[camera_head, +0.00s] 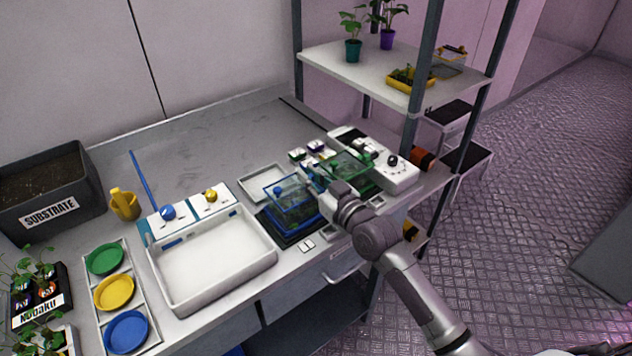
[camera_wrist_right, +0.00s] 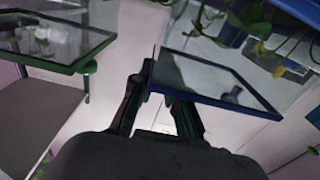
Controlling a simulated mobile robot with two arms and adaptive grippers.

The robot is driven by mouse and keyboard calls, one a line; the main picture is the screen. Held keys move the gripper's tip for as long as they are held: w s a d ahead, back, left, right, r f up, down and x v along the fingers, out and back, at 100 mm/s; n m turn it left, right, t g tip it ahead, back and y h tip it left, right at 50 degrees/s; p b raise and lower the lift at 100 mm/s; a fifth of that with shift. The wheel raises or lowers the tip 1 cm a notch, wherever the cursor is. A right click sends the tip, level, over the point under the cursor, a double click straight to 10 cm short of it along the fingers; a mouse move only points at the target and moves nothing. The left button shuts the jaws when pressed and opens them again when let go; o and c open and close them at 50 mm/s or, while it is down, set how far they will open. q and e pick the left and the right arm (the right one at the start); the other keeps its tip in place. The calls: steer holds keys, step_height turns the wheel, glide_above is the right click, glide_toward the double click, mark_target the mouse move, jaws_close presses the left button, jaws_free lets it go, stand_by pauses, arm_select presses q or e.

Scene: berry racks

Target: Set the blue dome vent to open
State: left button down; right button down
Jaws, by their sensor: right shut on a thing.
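The clear blue-edged dome (camera_head: 291,208) stands on a dark tray at the front of the bench, with green leaves inside. A blue knob sits on its top. In the right wrist view its blue-framed panel (camera_wrist_right: 215,95) is close and tilted. My right gripper (camera_head: 318,187) is at the dome's right side. In the right wrist view my right gripper (camera_wrist_right: 157,90) is shut at the blue panel's near corner, on what appears to be the blue dome vent. The fingers hide most of that part, so I cannot tell its setting. My left gripper is not in view.
A green-edged dome (camera_head: 349,166) stands just right of my right gripper, with a white device (camera_head: 395,176) beyond it. A white basin (camera_head: 212,264) and colored dishes lie left. A shelf rack (camera_head: 350,68) rises behind right. The bench's back middle is clear.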

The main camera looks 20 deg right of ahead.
steer(key=shift+x, duration=0.95)
steer(key=c, duration=1.6)
jaws_free()
steer(key=shift+s, duration=0.15)
steer(key=o, duration=0.5)
steer(key=v, duration=1.2)
